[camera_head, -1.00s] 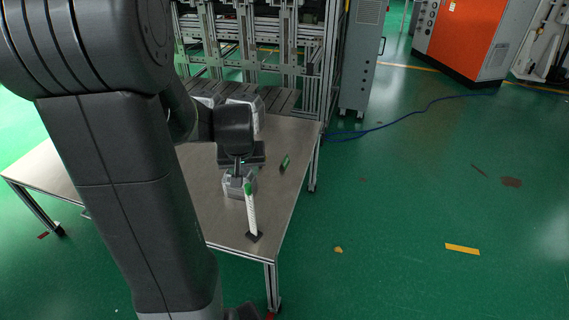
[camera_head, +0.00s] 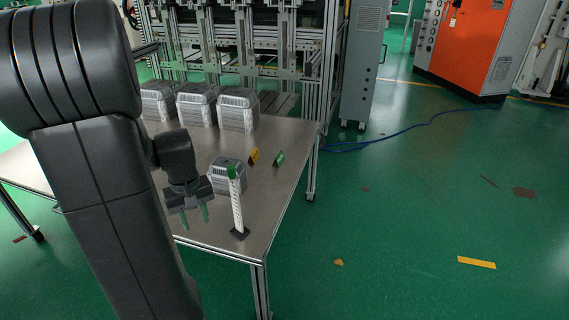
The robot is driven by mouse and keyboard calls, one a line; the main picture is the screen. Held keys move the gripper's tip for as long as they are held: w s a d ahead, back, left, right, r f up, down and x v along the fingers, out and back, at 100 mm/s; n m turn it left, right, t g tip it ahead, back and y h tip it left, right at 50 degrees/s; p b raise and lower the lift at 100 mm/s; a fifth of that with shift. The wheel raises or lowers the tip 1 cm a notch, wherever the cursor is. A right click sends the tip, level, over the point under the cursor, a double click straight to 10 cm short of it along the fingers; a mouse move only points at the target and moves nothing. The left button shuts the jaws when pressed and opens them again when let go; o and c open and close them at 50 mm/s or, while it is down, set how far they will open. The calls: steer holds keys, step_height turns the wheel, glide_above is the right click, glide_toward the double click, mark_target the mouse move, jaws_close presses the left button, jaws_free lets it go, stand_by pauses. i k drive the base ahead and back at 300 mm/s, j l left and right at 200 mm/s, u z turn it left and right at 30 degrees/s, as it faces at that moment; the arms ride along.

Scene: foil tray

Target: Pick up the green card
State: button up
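The green card (camera_head: 279,159) stands tilted on the metal table (camera_head: 275,185), near its right edge.
A white post (camera_head: 238,207) with a green top stands on a black base near the table's front right corner. A small silver foil tray stack (camera_head: 224,180) is behind it. Larger silver stacks (camera_head: 237,110) line the back. A metal frame stands behind the table.

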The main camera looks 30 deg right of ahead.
mark_target(280, 158)
steer(key=l+u, duration=0.1)
steer(key=l, duration=0.3)
steer(key=k+l+u, duration=0.15)
steer(key=l, duration=0.3)
steer(key=k+l+u, duration=0.1)
steer(key=l, duration=0.3)
steer(key=k+l+u, duration=0.15)
steer(key=l, duration=0.25)
steer(key=l+u, duration=0.1)
steer(key=l, duration=0.3)
steer(key=k+l+u, duration=0.1)
steer(key=l, duration=0.3)
steer(key=i+l+u, duration=0.1)
steer(key=l, duration=0.25)
steer(key=i+l+u, duration=0.25)
steer(key=l, duration=0.4)
steer(key=i+l+u, duration=0.1)
steer(key=l, duration=0.3)
steer(key=i+l+u, duration=0.1)
steer(key=l, duration=0.25)
steer(key=i, duration=0.1)
